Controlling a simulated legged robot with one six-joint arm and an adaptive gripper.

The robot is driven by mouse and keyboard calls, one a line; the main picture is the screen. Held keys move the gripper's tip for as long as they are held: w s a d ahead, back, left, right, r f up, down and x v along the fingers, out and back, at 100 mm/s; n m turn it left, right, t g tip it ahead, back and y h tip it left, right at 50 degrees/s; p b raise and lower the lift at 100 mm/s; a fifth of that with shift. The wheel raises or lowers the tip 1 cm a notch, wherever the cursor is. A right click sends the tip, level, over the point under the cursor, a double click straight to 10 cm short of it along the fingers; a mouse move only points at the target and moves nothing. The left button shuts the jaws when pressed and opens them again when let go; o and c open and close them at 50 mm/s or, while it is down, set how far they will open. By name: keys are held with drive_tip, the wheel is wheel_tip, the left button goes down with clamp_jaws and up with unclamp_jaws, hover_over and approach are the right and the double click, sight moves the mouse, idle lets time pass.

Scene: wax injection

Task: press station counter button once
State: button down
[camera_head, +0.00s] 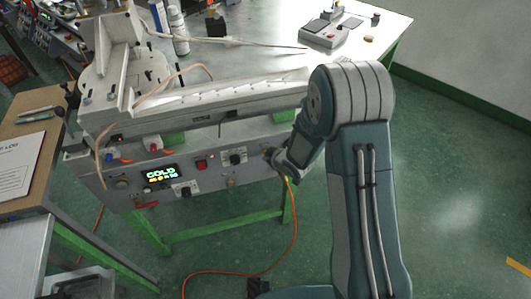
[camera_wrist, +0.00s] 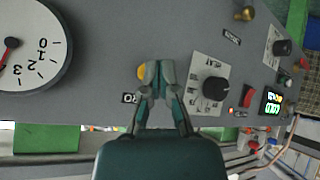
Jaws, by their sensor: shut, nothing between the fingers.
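My gripper (camera_wrist: 159,72) is shut and empty, with its fingertips close to the grey control panel (camera_wrist: 110,45). A round yellow button (camera_wrist: 142,71) shows just left of the fingertips in the wrist view, partly covered by them. I cannot tell whether the fingers touch it. A small black label (camera_wrist: 130,98) beside it is partly hidden, so I cannot read whether it names the counter. In the head view my gripper (camera_head: 269,154) is at the right end of the panel (camera_head: 215,178), and the button there is hidden.
A dial gauge (camera_wrist: 28,45) lies left of the fingers, a black knob (camera_wrist: 215,88) right of them. Further along are a red switch (camera_wrist: 248,95) and a lit COLD display (camera_head: 161,174). A small box with a red button (camera_head: 325,34) stands on the white table (camera_head: 385,25). An orange cable (camera_head: 292,235) hangs below.

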drive_tip(key=shift+w+a, duration=0.15)
drive_tip(key=shift+w, duration=0.3)
idle(0.6)
drive_tip(key=shift+s+d, duration=0.25)
drive_tip(key=shift+s, duration=0.6)
drive_tip(key=shift+s+d, duration=0.25)
drive_tip(key=shift+s, duration=0.55)
drive_tip(key=shift+s+d, duration=0.25)
drive_tip(key=shift+s, duration=0.55)
drive_tip(key=shift+s+d, duration=0.25)
drive_tip(key=shift+s, duration=0.55)
